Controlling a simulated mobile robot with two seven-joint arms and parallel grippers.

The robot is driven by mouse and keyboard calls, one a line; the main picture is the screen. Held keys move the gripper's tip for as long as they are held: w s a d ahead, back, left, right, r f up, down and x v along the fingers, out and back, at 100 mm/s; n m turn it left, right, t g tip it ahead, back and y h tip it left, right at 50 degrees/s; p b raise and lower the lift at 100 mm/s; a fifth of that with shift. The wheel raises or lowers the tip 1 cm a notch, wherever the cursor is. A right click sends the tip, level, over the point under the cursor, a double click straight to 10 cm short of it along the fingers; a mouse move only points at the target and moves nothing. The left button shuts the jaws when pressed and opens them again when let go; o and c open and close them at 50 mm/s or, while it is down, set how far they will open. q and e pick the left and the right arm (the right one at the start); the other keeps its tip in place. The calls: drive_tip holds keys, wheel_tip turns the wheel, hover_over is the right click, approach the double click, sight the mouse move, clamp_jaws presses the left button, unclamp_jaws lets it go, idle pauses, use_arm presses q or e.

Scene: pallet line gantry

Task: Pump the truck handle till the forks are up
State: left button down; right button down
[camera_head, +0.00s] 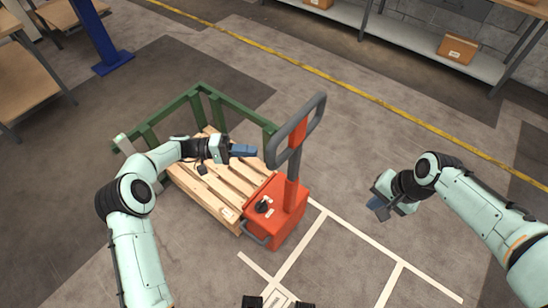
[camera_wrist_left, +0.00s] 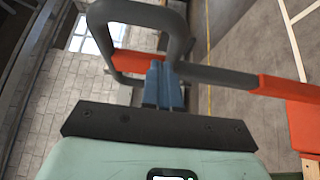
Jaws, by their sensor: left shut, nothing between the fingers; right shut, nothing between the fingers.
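The orange pallet truck (camera_head: 272,215) stands at the near end of a wooden pallet (camera_head: 190,190). Its handle (camera_head: 319,108), a dark grey loop on an orange and grey shaft, rises upright from the body. My left gripper (camera_head: 252,151) is shut and empty, just left of the handle loop. In the left wrist view its blue fingertips (camera_wrist_left: 165,75) point at the handle loop (camera_wrist_left: 183,30); I cannot tell whether they touch. My right gripper (camera_head: 376,204) is shut and empty, out to the right and apart from the truck. The forks are hidden, so their height does not show.
A green rail frame (camera_head: 183,99) borders the pallet's far side. A blue post (camera_head: 98,35) stands at the back left. A shelf with a cardboard box (camera_head: 457,49) lines the back right. White floor lines (camera_head: 300,247) and open floor lie right of the truck.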

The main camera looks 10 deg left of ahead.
use_arm(q)
drive_tip(key=shift+s+d, duration=1.35)
drive_tip(key=shift+d, duration=0.05)
drive_tip(key=s+d, duration=0.1)
drive_tip(key=d, duration=0.1)
drive_tip(key=shift+s+d+r+y, duration=0.1)
drive_tip(key=shift+s+d+y, duration=0.2)
drive_tip(key=shift+s+d, duration=0.1)
use_arm(e)
drive_tip(key=c, duration=0.9)
unclamp_jaws()
drive_tip(key=shift+o, duration=0.2)
